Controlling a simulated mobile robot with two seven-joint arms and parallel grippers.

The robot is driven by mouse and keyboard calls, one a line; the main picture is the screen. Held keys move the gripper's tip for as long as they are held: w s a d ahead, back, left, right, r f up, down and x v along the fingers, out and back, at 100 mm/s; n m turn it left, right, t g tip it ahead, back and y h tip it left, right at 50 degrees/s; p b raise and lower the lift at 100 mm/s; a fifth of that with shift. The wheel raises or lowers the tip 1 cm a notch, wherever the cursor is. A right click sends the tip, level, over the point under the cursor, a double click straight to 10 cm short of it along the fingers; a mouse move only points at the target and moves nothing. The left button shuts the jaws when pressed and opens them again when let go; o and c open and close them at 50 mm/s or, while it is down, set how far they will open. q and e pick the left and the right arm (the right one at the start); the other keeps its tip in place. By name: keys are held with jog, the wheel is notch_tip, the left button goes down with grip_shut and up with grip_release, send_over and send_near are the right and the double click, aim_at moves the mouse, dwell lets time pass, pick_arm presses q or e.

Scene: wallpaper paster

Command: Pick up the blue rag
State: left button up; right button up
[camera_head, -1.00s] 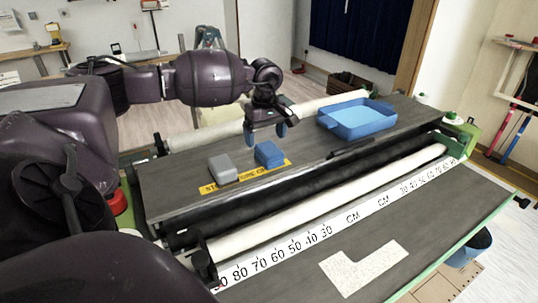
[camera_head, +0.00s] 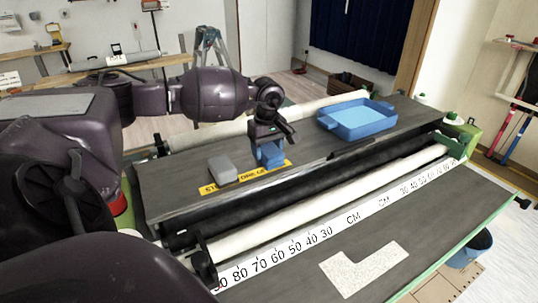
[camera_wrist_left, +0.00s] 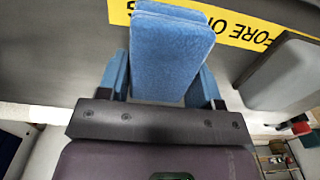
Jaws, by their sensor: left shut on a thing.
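The blue rag (camera_head: 272,158) is a small folded block on the dark top of the machine, next to a yellow label. My left gripper (camera_head: 268,150) is over it from above, with its fingers around the rag. In the left wrist view the rag (camera_wrist_left: 170,50) sits between the two blue fingertips of the gripper (camera_wrist_left: 160,85), which is shut on it. I cannot tell whether the rag is clear of the surface. My right gripper is not in view.
A grey block (camera_head: 223,168) lies just left of the rag and shows in the wrist view (camera_wrist_left: 285,78). A blue tray (camera_head: 356,128) stands farther right on the same top. White rollers (camera_head: 300,203) and a ruler strip (camera_head: 350,218) run along the front.

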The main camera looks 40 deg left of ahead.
aim_at(267, 146)
pick_arm(q)
jog(key=shift+r, duration=0.1)
notch_tip(267, 146, up, 20)
jog(key=shift+p, duration=0.3)
dwell(0.3)
jog(key=o, duration=0.4)
jog(key=c, duration=0.4)
